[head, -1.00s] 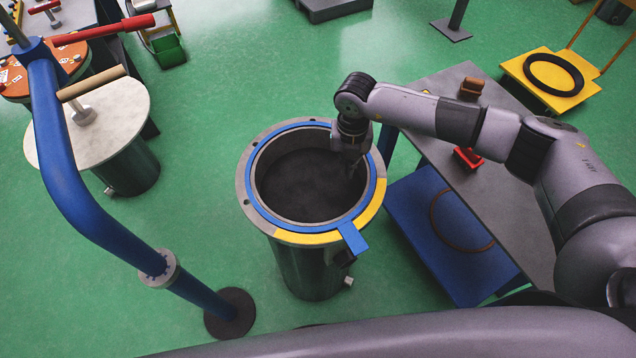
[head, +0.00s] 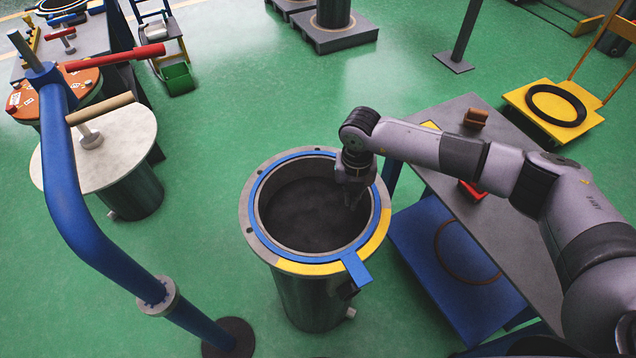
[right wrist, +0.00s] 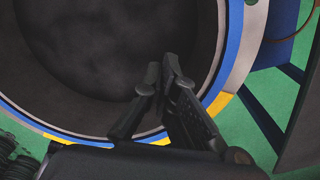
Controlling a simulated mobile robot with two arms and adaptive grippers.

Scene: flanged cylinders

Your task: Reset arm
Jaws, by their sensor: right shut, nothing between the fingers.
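My right gripper (head: 353,203) hangs fingers-down over the right inner side of the open flanged cylinder (head: 310,300). In the right wrist view its fingertips (right wrist: 162,72) are together with nothing between them, against the dark inside of the cylinder. A blue ring (head: 262,240) lies around the opening, with a yellow stretch (head: 312,268) on the flange and a blue tab (head: 356,269) at the front right. I cannot tell whether the fingertips are below the rim. My left gripper is not in view.
A grey table (head: 515,245) stands right of the cylinder, with a blue lower shelf (head: 425,238). A blue bent pipe (head: 75,200) stands at left, near a cylinder with a pale lid (head: 130,150). A yellow cart (head: 528,105) is at far right.

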